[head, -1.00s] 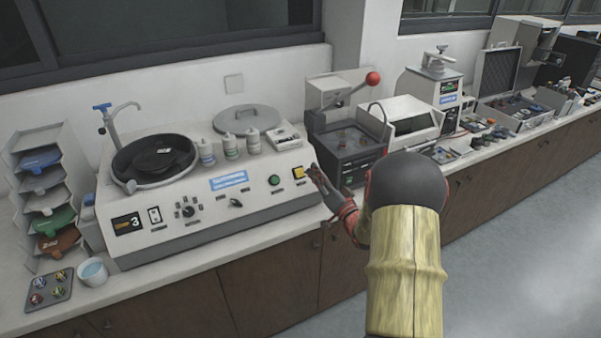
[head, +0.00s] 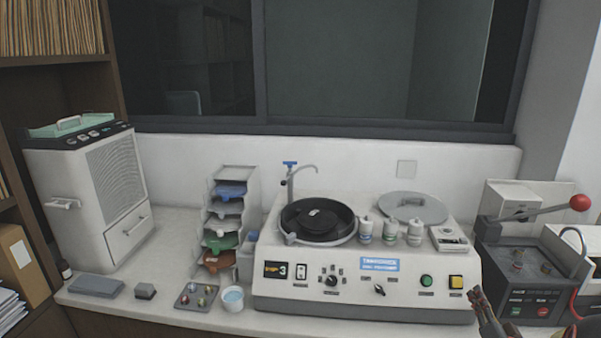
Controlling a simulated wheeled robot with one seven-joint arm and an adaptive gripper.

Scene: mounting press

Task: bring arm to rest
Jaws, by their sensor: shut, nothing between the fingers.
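My gripper (head: 479,297) shows at the lower right edge of the head view, in front of the right end of the polishing machine. Its dark fingers point up and are shut with nothing between them. Most of my arm is out of view below. The polishing machine (head: 300,292) has a black round platen (head: 318,217), a tap over it, and a green and a yellow button on its front.
A machine with a red-knobbed lever (head: 579,202) stands at the right. A stacked tray rack (head: 250,190), a white cup (head: 233,299) and a small sample tray (head: 183,303) stand left of the polisher. A large white unit (head: 62,170) is at the far left. The wall and window close off the back.

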